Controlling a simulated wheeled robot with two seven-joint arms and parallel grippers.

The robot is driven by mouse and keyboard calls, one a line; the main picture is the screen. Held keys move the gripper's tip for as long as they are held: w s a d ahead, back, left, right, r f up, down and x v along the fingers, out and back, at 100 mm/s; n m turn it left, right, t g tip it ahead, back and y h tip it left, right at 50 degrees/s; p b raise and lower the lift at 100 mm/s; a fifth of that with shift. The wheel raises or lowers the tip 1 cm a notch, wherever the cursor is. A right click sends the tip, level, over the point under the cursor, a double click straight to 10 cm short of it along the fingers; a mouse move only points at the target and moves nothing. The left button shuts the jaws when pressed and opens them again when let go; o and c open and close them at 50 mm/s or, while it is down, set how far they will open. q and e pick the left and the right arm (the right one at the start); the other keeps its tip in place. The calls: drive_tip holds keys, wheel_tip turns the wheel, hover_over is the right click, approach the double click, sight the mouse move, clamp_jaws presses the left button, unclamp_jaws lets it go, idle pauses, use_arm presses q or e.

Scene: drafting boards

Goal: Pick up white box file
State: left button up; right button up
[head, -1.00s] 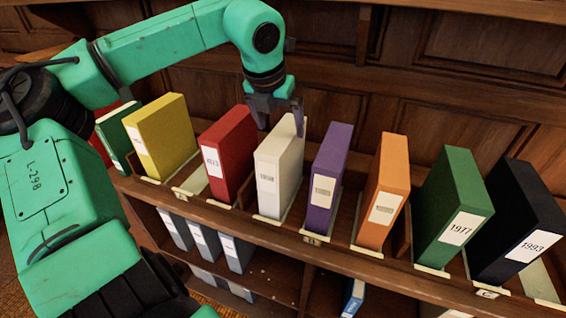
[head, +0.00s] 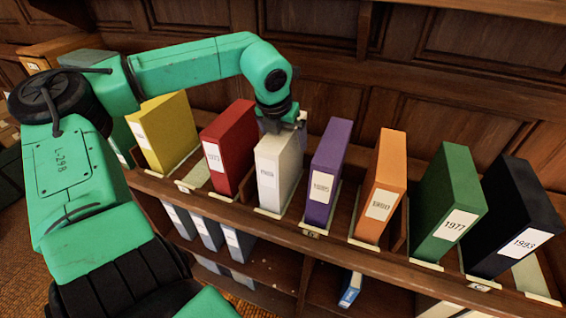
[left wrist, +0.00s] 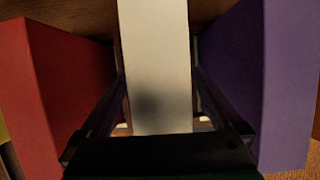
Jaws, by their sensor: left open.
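The white box file (head: 277,178) stands upright on the shelf, between the red file and the purple file, with a label on its front. In the left wrist view its pale top (left wrist: 156,65) runs up the middle between the two fingers. My left gripper (head: 282,122) is at the top of the white file, open, with one finger on each side of it. In the left wrist view the left gripper (left wrist: 158,118) has its fingers in the gaps beside the file. Whether the fingers touch it cannot be told. My right gripper is not in view.
The red file (head: 229,148) stands close on the left and the purple file (head: 326,172) close on the right. An orange file (head: 381,187), a green file (head: 447,205) and a black file (head: 514,217) stand further right. A yellow file (head: 163,133) stands further left.

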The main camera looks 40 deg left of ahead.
use_arm(q)
drive_tip(key=shift+f+b, duration=0.2)
drive_tip(key=shift+b, duration=0.1)
idle(0.4)
drive_tip(key=shift+r, duration=0.1)
clamp_jaws()
